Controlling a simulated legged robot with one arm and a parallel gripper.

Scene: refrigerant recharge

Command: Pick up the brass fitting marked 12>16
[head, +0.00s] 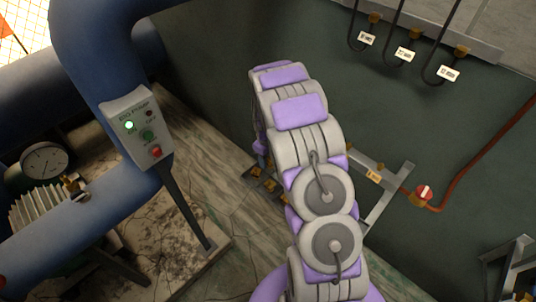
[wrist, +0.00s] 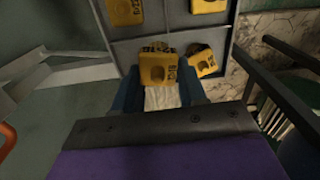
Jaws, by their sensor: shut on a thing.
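In the wrist view my gripper (wrist: 160,84) has its two blue fingers closed on either side of a yellow brass fitting (wrist: 154,70). The fitting has dark markings on its faces, too small and blurred to read as a size. Another brass fitting (wrist: 203,62) sits just to its right, and others (wrist: 125,12) lie farther back, in a grey tray. I cannot tell whether the held fitting is clear of the tray floor. In the head view my arm hides the gripper, and only a few fittings (head: 268,184) show beside it.
The grey tray (wrist: 232,40) has raised walls and a divider. A control box (head: 138,130) on a post stands left. Three hoses with tagged ends (head: 404,54) hang at the back wall.

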